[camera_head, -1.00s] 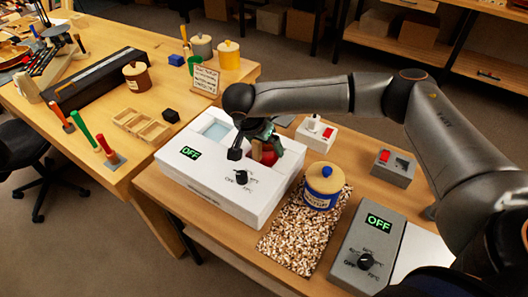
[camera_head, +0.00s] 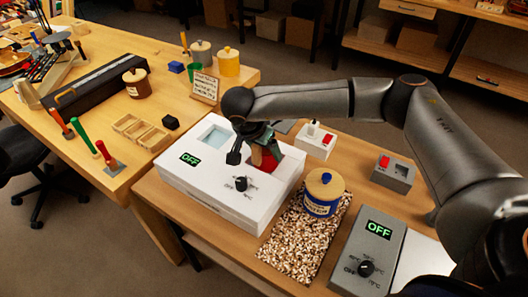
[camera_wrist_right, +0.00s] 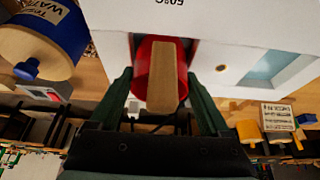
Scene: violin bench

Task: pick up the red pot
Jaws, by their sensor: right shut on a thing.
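The red pot (camera_head: 268,163) sits in the right-hand well of a white box (camera_head: 215,196) with an "OFF" display and a dial. In the right wrist view the red pot (camera_wrist_right: 143,72) shows with a tan wooden handle (camera_wrist_right: 162,80) across its middle. My right gripper (camera_head: 262,148) reaches down over this well and hides much of the pot in the head view. In the right wrist view its dark green fingers (camera_wrist_right: 160,92) stand either side of the handle, shut on the pot. My left gripper is not in view.
A blue jar (camera_head: 321,192) with a wooden lid stands on a speckled mat (camera_head: 298,240), right of the box. A grey box (camera_head: 368,250) with a dial is at front right. A light-blue well (camera_head: 214,136) lies left of the pot. A small switch box (camera_head: 316,140) stands behind.

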